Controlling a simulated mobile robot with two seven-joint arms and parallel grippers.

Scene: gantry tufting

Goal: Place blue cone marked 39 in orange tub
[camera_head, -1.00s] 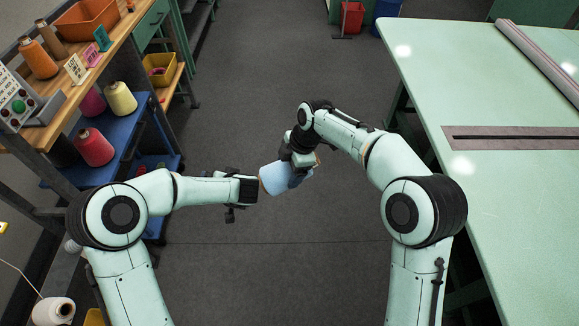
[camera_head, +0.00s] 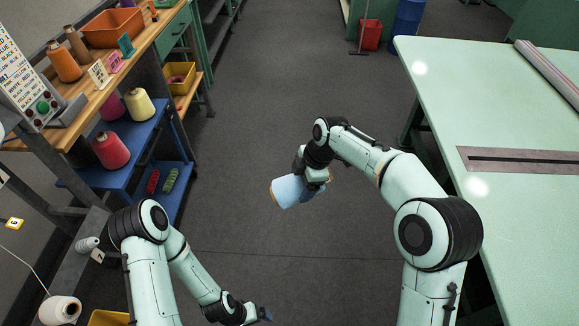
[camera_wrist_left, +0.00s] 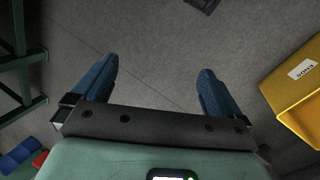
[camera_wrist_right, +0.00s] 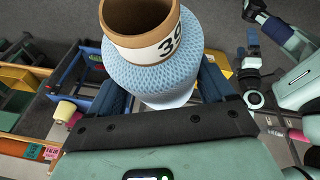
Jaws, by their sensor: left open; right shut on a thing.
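The blue cone marked 39 (camera_head: 288,191) is held in the air over the floor, tilted, by my right gripper (camera_head: 311,186). In the right wrist view the cone (camera_wrist_right: 152,78) sits between the two fingers, its brown open end and the white label "39" facing up in the picture. My left gripper (camera_head: 258,316) is low at the bottom of the head view. In the left wrist view its blue fingers (camera_wrist_left: 153,88) are apart with only floor between them. The orange tub (camera_head: 112,27) stands on the wooden shelf top at the upper left and looks empty.
Orange and brown cones (camera_head: 64,64) and small number cards (camera_head: 99,74) stand near the tub. Blue shelves (camera_head: 130,133) below hold red, cream and magenta cones. A pale green table (camera_head: 510,120) fills the right. The floor (camera_head: 270,110) between is clear.

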